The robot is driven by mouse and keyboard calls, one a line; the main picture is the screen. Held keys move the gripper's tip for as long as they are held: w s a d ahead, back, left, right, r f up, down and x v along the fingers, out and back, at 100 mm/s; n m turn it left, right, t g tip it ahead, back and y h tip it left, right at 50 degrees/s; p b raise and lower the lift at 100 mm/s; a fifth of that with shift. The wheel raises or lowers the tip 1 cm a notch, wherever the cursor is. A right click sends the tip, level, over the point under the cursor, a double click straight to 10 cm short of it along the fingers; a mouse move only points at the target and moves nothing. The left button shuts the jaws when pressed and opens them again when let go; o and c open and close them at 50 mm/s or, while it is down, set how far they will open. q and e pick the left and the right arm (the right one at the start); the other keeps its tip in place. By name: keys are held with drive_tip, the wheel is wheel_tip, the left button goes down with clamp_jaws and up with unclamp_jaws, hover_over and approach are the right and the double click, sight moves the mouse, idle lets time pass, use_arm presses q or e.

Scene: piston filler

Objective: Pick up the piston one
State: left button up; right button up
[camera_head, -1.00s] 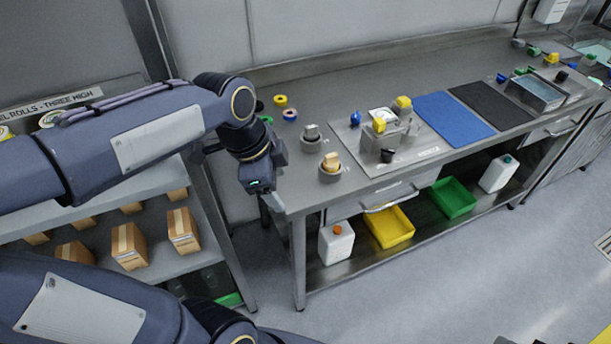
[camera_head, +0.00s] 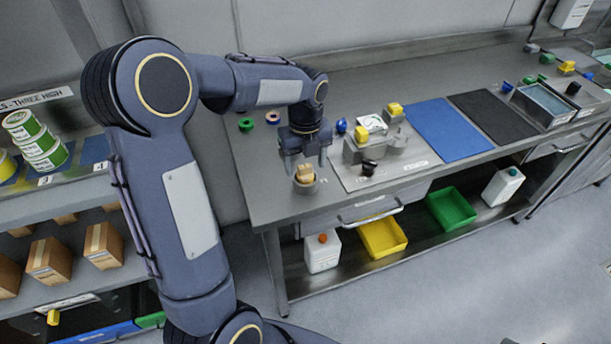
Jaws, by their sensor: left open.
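A tan, block-shaped piece (camera_head: 305,173) stands upright in a grey round holder (camera_head: 305,186) near the left front of the steel bench. Which piece is piston one is not marked in view. My left gripper (camera_head: 306,163) is open and points down, its fingers above and just behind the tan piece. I cannot tell whether it touches anything. The second grey holder with its grey piece is hidden behind this gripper. My right gripper is not in view.
A filler fixture (camera_head: 362,150) with yellow and blue knobs stands right of the gripper. A blue mat (camera_head: 448,128) and a black mat (camera_head: 492,118) lie further right. Green (camera_head: 246,125) and orange-blue (camera_head: 273,118) rings lie behind left. The bench's left front corner is clear.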

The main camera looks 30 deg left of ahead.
use_arm(q)
drive_tip(key=shift+f, duration=0.8)
drive_tip(key=c, duration=1.3)
drive_tip(key=shift+r, duration=0.1)
